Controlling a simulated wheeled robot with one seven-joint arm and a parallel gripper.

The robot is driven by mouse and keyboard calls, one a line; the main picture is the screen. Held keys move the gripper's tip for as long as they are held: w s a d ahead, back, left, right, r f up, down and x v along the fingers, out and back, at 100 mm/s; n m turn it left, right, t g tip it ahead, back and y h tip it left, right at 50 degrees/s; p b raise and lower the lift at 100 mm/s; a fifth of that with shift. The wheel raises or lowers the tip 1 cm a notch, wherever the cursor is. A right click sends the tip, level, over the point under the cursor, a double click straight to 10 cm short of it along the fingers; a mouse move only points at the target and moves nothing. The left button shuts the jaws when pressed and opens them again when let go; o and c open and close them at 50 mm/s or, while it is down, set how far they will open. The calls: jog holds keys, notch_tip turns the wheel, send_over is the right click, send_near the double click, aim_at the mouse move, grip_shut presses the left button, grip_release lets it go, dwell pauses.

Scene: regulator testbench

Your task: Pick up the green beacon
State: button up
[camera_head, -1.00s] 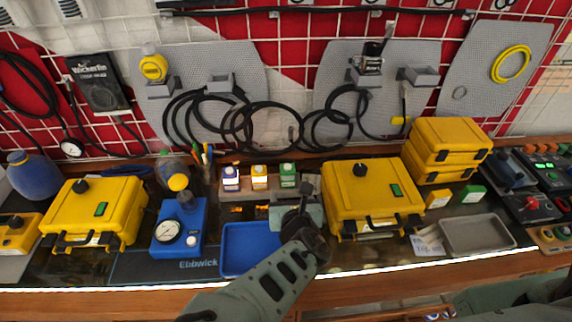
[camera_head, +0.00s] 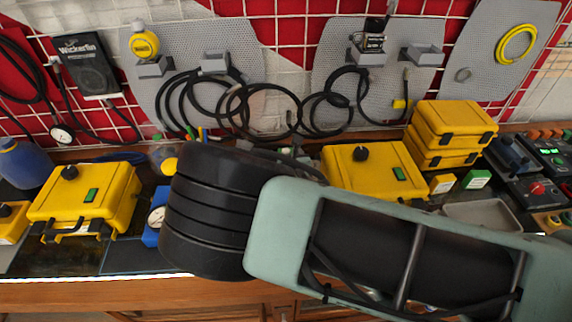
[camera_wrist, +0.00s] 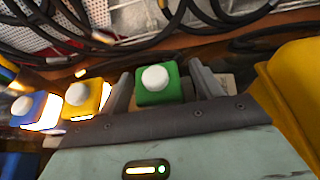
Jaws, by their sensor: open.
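The green beacon (camera_wrist: 157,84) has a white round cap and shows in the wrist view. It sits between the two fingers of my gripper (camera_wrist: 163,76), which is open, with one finger on each side. I cannot tell whether either finger touches it. In the camera_head view the beacon and my fingers are hidden behind my own arm.
A yellow beacon (camera_wrist: 86,97) and a blue beacon (camera_wrist: 38,108) stand left of the green one. A yellow case (camera_head: 368,171) stands close on its right. Black hoses (camera_head: 270,110) hang on the wall behind. Another yellow case (camera_head: 84,200) is at left.

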jog(key=shift+w+a+f, duration=0.1)
jog(key=shift+w+f, duration=0.2)
jog(key=shift+w, duration=0.25)
jog(key=c, duration=1.1)
jog(key=shift+c, duration=0.2)
jog(key=shift+r, duration=0.1)
